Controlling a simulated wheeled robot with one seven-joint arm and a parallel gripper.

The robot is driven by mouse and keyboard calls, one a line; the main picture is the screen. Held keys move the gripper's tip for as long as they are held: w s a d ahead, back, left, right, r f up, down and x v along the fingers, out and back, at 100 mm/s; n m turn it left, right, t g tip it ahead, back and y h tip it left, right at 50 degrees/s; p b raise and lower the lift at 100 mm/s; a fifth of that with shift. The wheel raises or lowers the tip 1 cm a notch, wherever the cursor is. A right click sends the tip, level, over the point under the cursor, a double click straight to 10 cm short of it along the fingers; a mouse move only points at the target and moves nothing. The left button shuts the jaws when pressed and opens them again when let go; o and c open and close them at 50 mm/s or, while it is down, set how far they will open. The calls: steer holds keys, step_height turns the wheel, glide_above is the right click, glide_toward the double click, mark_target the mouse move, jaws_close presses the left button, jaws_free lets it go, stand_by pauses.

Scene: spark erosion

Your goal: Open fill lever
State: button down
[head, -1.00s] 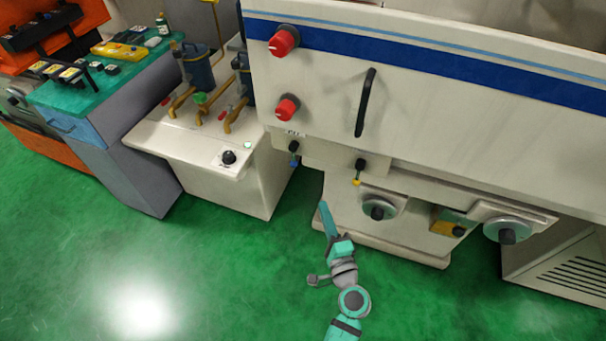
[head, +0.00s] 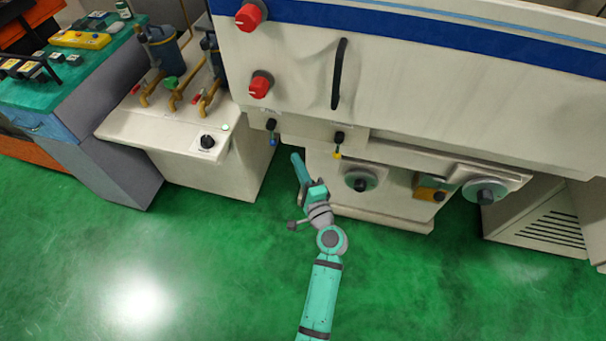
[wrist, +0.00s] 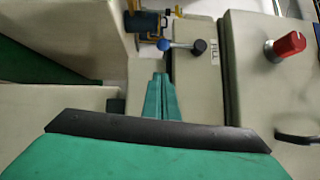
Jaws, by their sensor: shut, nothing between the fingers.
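The fill lever (head: 272,132) is a small lever with a black knob and a blue tip. It sits under the lower left corner of the machine's front panel. In the wrist view the fill lever (wrist: 182,46) lies across the picture, blue end at left and black knob at right, beside a label reading FILL. My gripper (head: 296,158) is shut and empty, just below and right of the lever in the head view. In the wrist view my gripper (wrist: 160,80) points up toward the lever, with a visible gap between them.
A similar lever with a yellow tip (head: 338,145) is to the right. Red knobs (head: 260,86) and a black handle (head: 340,74) are on the panel above. A white side unit (head: 150,128) with pipes stands at left. The green floor (head: 200,260) in front is clear.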

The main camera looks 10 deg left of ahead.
mark_target(272, 133)
steer(key=w+a, duration=0.2)
steer(key=a, duration=0.3)
steer(key=shift+w+a+r, duration=0.15)
steer(key=shift+w+r, duration=0.15)
steer(key=shift+w, duration=0.1)
